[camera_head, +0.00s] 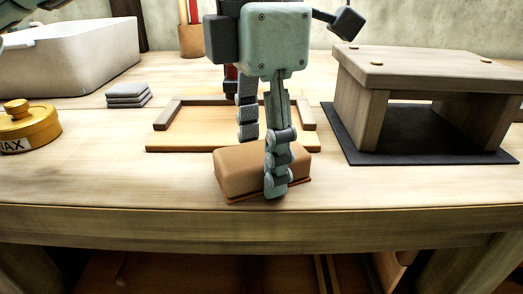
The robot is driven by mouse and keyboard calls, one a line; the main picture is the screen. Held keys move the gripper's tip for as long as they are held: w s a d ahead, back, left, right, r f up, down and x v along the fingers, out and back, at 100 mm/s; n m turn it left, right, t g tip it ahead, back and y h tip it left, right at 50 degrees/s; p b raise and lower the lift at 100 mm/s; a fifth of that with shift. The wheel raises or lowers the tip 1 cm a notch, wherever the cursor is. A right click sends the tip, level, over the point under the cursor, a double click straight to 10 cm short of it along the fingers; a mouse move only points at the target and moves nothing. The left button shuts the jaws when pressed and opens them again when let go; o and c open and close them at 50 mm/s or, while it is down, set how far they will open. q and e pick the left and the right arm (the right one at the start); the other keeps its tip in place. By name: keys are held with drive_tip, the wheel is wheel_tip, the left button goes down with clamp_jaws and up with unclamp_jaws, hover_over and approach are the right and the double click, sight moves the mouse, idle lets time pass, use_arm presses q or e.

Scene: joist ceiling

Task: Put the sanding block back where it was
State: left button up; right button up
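The sanding block (237,172), brown with a thin reddish sole, rests on the workbench close to its front edge. I cannot tell whether both fingers press on the block. A shallow wooden tray (178,141) with raised corner strips lies just behind the block, empty where it shows; my gripper hides part of it.
A yellow wax tin (28,130), grey stacked pads (128,95) and a pale basin (70,60) stand at left. A wooden stand (425,65) on a dark mat (355,145) is at right. Bare bench (110,180) lies left of the block.

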sight(262, 151)
use_arm(q)
drive_tip(key=shift+r, duration=0.15)
use_arm(e)
drive_tip(key=shift+w+r, duration=0.1)
drive_tip(key=shift+r, duration=0.2)
use_arm(q)
drive_tip(key=shift+r, duration=0.95)
wheel_tip(262, 151, up, 10)
drive_tip(key=p, duration=0.1)
use_arm(e)
drive_tip(key=x, duration=0.3)
drive_tip(key=shift+a+f, duration=0.1)
drive_tip(key=shift+a, duration=0.2)
drive_tip(key=shift+s+f, duration=0.1)
drive_tip(key=shift+s, duration=0.3)
drive_tip(key=shift+d, duration=0.1)
